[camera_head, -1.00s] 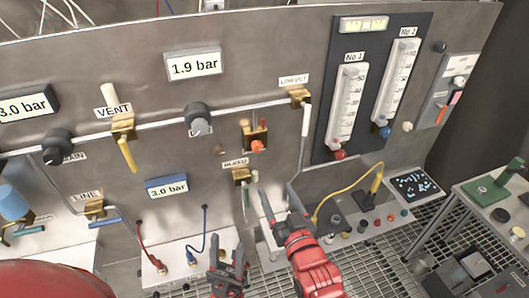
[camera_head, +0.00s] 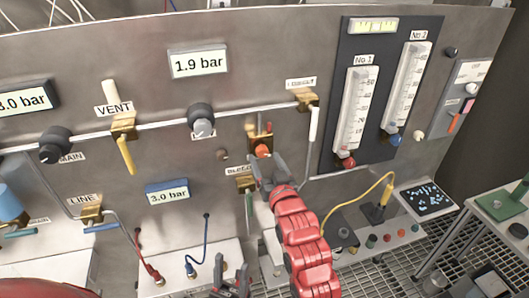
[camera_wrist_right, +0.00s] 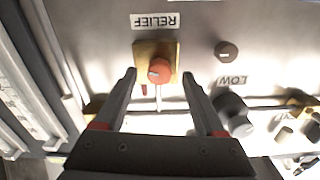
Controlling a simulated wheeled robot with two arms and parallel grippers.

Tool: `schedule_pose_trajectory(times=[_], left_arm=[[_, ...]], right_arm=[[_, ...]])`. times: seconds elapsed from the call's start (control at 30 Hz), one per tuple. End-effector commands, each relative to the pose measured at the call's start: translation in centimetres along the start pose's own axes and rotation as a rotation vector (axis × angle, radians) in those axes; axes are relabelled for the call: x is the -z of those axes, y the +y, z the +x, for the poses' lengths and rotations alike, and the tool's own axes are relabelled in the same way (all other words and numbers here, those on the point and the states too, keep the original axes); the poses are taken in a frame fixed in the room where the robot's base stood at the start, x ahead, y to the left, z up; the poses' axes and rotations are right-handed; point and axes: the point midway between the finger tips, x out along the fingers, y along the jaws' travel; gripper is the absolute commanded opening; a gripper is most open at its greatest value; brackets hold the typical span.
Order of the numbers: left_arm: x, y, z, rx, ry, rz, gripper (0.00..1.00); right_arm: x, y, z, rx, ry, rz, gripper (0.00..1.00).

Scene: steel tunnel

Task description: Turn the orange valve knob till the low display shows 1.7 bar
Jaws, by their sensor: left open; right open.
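The orange valve knob (camera_head: 261,150) sits on a brass block on the steel panel. In the right wrist view the knob (camera_wrist_right: 159,70) lies between the lines of my open fingers, by an inverted RELIEF label. My right gripper (camera_head: 266,172) is open just below the knob in the head view; its fingers (camera_wrist_right: 159,78) stand either side, and I cannot tell whether they touch it. A display (camera_head: 198,62) reads 1.9 bar above a dark knob (camera_head: 202,121), which the wrist view labels LOW. My left gripper (camera_head: 232,280) is open and empty at the bottom edge.
A blue-framed display (camera_head: 168,193) reads 3.0 bar, as does a left display (camera_head: 22,98). The yellow VENT lever (camera_head: 126,153), a BLEED valve (camera_head: 245,182) and pipes surround the knob. Flowmeter tubes (camera_head: 355,110) stand right. A yellow cable (camera_head: 362,195) rises from the lower shelf.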

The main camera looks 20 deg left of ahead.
Motion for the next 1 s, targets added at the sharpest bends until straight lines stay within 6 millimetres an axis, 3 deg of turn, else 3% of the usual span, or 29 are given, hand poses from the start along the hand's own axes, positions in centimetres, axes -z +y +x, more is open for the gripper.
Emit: schedule_pose_trajectory(times=[0.2,0.53,0.93,1.0], left_arm=[[0.1,0.0,0.8,0.000,0.000,0.000,0.50],[0.1,0.0,0.8,0.000,0.000,0.000,0.50],[0.1,0.0,0.8,0.000,0.000,0.000,0.50],[0.1,0.0,0.8,0.000,0.000,0.000,0.50]], right_arm=[[0.2,0.0,1.5,0.000,0.002,0.000,0.72],[0.1,0.0,1.7,0.000,0.003,0.000,0.72],[0.1,0.0,1.7,0.000,0.003,-0.001,0.00],[0.1,0.0,1.7,0.000,0.003,-0.001,0.00]])
